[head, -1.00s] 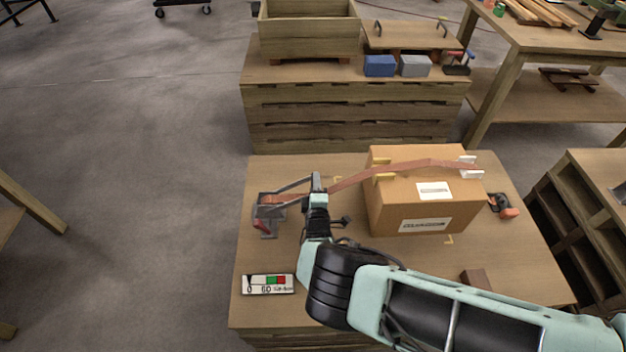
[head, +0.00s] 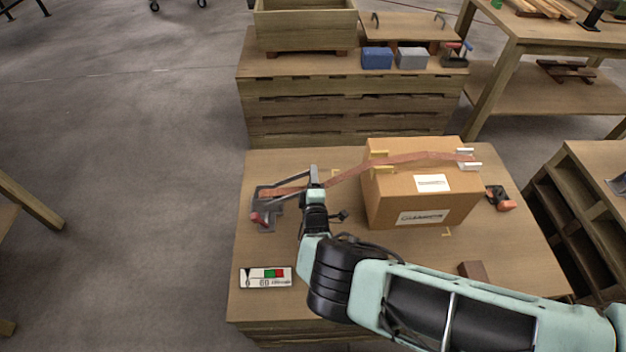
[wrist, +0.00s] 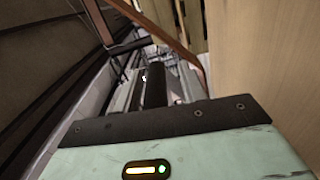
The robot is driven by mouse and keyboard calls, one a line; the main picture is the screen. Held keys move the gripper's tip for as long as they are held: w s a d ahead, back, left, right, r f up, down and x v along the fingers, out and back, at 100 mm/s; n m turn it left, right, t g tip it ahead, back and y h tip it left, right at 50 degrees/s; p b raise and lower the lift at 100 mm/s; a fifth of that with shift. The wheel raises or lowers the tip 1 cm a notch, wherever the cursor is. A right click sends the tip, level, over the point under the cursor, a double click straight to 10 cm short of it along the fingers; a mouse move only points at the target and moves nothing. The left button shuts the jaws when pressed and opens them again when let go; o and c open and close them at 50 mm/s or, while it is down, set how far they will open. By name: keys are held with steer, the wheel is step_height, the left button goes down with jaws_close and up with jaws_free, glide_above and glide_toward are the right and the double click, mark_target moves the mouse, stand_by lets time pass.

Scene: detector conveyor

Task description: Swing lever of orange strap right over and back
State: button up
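The orange-brown strap (head: 350,172) runs from the cardboard box (head: 410,205) leftward to a grey ratchet (head: 266,218) on the table. A short red part (head: 258,219), perhaps the lever's end, shows at the ratchet's lower left. My gripper (head: 272,195) points left at the ratchet, low over the table, with its long grey fingers on either side of the strap's left end. The fingers look spread. In the wrist view a dark bar (wrist: 156,88) lies between the fingers, and the strap (wrist: 160,30) crosses beyond. Whether the fingers touch the lever is unclear.
A gauge plate (head: 265,278) with green and red bands lies at the table's front left. A black-and-orange item (head: 500,198) and a brown block (head: 473,271) lie to the right.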

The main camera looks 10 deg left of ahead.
steer(key=shift+s, duration=0.1)
steer(key=v, duration=1.7)
steer(key=shift+s, duration=0.1)
steer(key=d+r+m+g+h, duration=1)
steer(key=d+r+h, duration=0.3)
steer(key=r, duration=0.3)
steer(key=s+d+r+g+y, duration=0.2)
steer(key=s+r+y, duration=0.1)
steer(key=s+r, duration=0.3)
steer(key=s+d+r+m+g+y, duration=0.1)
steer(key=s+r, duration=0.4)
steer(key=r, duration=0.5)
steer(key=s+d+r+g+y, duration=0.3)
steer(key=s+r+g+y, duration=0.1)
steer(key=r, duration=0.4)
steer(key=shift+s+d+r+m+g+y, duration=0.35)
steer(key=shift+s+y, duration=0.55)
steer(key=shift+s, duration=0.4)
